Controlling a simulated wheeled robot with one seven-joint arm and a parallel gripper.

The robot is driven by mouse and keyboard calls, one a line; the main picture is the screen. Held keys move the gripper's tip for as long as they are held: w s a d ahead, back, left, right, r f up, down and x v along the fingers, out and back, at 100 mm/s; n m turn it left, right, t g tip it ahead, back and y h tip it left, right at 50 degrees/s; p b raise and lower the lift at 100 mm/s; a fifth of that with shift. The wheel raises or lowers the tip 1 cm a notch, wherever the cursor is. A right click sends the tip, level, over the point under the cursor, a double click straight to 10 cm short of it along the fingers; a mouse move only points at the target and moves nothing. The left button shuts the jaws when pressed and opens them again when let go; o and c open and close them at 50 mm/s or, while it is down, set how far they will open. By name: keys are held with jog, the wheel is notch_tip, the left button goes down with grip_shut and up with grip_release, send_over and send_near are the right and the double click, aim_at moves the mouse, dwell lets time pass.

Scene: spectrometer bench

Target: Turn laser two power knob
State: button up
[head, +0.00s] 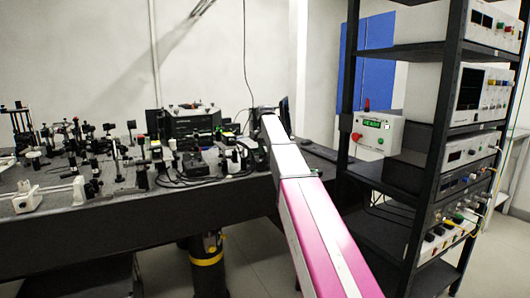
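I cannot tell which control is the laser two power knob. The labels are too small to read. My pink and white arm reaches from the bottom right up to the right end of the optical bench. My gripper cannot be made out at its far end, so its fingers and any contact are hidden.
The dark optical bench (130,226) fills the left, crowded with mounts and posts. A dark box unit (193,122) stands at its back. A black post with a yellow band (207,262) stands below. Open floor shows between bench and rack.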

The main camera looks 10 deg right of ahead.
jog(key=shift+f, duration=0.2)
grip_shut()
jog(key=shift+n, duration=0.6)
grip_release()
